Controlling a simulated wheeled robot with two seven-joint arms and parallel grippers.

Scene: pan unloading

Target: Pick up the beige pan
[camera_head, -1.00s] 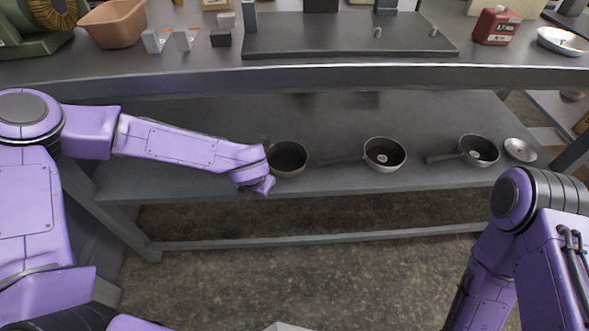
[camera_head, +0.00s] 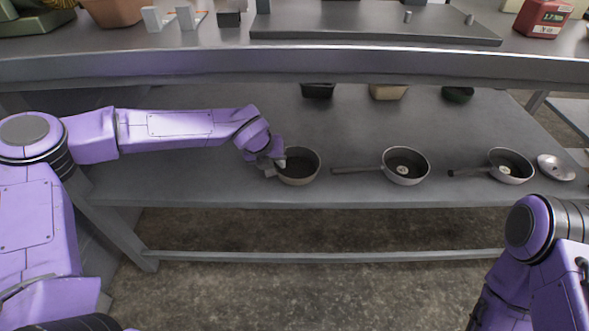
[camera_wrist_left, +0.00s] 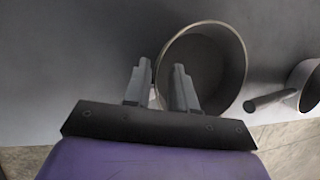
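The pan with a pale beige-grey wall (camera_head: 300,180) stands upright on the lower shelf, leftmost of three pans. My left gripper (camera_head: 277,160) is at this pan's left side. In the left wrist view the same pan (camera_wrist_left: 240,60) lies just ahead of the gripper. The left gripper's two fingers (camera_wrist_left: 161,88) are apart, with the pan's left rim running between them. Whether they touch it I cannot tell. The pan's handle is not clearly seen; the gripper covers that side. My right gripper is out of view; only part of that arm shows at the lower right.
A middle pan (camera_head: 405,178) and a right pan (camera_head: 511,178) stand on the shelf, handles pointing left. A metal lid-like dish (camera_head: 556,168) lies at far right. Small containers, one beige (camera_head: 388,92), sit further back. The upper tabletop (camera_head: 330,62) overhangs the shelf.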

